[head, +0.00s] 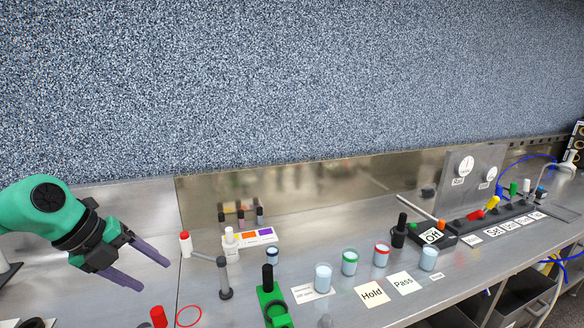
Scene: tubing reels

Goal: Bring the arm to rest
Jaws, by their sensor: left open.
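My left arm comes in from the left, green with a black wrist. Its left gripper (138,264) has two purple-grey fingers spread apart, with nothing between them. It hangs above the left part of the steel bench, pointing right and down. My right gripper does not show in the head view. No tubing reel can be made out clearly.
Below the gripper are a red cylinder (158,316) and a red ring (189,316). To its right stand a red-capped post (186,244), a grey post (223,278) and a green stand (272,304). Several cups, including a red-rimmed one (381,256), stand farther right.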

